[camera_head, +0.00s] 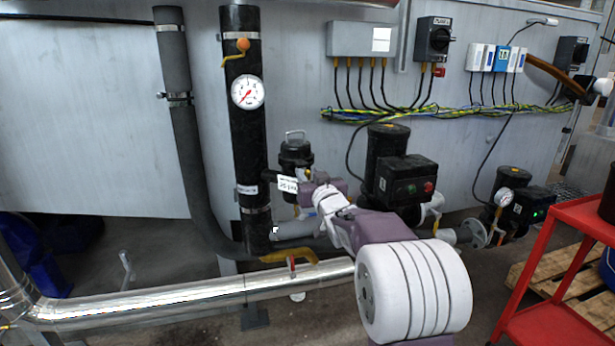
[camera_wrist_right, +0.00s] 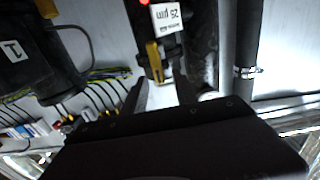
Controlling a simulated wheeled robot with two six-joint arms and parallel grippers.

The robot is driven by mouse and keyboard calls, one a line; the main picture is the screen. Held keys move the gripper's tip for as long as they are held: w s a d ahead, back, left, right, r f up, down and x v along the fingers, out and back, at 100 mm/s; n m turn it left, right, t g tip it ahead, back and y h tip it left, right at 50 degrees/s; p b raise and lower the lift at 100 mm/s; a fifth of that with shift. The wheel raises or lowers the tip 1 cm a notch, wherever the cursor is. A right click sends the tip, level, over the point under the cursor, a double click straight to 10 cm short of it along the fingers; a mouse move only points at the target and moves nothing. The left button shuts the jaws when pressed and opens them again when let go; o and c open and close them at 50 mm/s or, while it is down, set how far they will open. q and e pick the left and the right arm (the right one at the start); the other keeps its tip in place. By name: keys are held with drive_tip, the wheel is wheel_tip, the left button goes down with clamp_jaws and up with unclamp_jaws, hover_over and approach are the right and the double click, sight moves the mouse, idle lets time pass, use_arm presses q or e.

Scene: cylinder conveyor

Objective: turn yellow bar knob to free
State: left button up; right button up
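A yellow bar knob (camera_wrist_right: 154,60) sits under the black filter housing beside the white "25 µm" label (camera_wrist_right: 167,17) in the right wrist view. In the head view a bit of yellow (camera_head: 297,211) shows below the black filter (camera_head: 295,155), partly hidden by my right arm. My right gripper (camera_head: 304,177) is in front of the filter. In the right wrist view its two dark fingers (camera_wrist_right: 163,90) are apart with nothing between them. The yellow bar lies beyond the fingertips, in line with the gap, and looks untouched. My left gripper is not in view.
A yellow lever (camera_head: 289,257) is on the silver pipe (camera_head: 180,299) below. A gauge (camera_head: 247,92) and a small yellow lever with an orange ball (camera_head: 238,53) are on the dark vertical pipe. Black pumps (camera_head: 388,150) and a red cart (camera_head: 560,270) stand to the right.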

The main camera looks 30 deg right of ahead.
drive_tip(key=shift+x, duration=1.1)
clamp_jaws()
